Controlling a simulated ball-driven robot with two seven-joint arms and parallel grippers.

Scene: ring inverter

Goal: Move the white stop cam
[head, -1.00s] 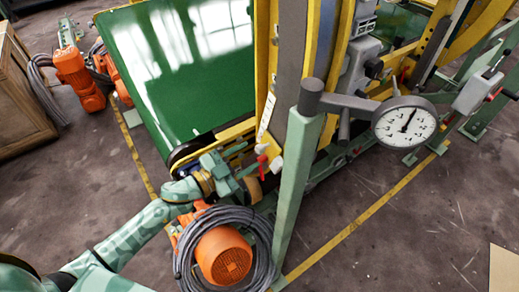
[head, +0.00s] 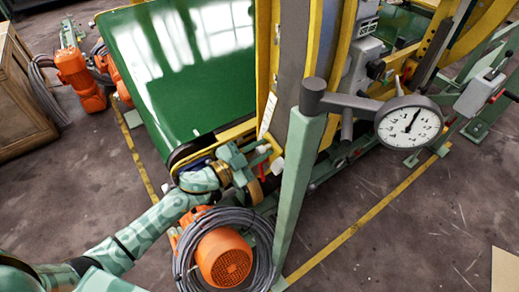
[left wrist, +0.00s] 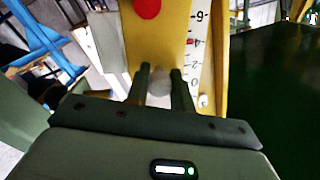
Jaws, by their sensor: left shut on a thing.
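In the left wrist view my left gripper (left wrist: 160,74) is shut on a pale, rounded knob (left wrist: 159,88), which I take to be the white stop cam. It sits between the two fingers, in front of the yellow rail, just left of the numbered scale. In the head view my left gripper (head: 258,162) is at the foot of the yellow frame, and its fingers hide most of what they hold. A small white piece (head: 278,166) shows just right of the fingers. My right gripper is in neither view.
A red round knob (left wrist: 147,8) is higher on the rail. A white scale (left wrist: 197,45) runs beside it. In the head view a green post (head: 299,190) with a dial gauge (head: 409,122) stands right of my gripper. An orange motor (head: 223,258) with coiled cable is below.

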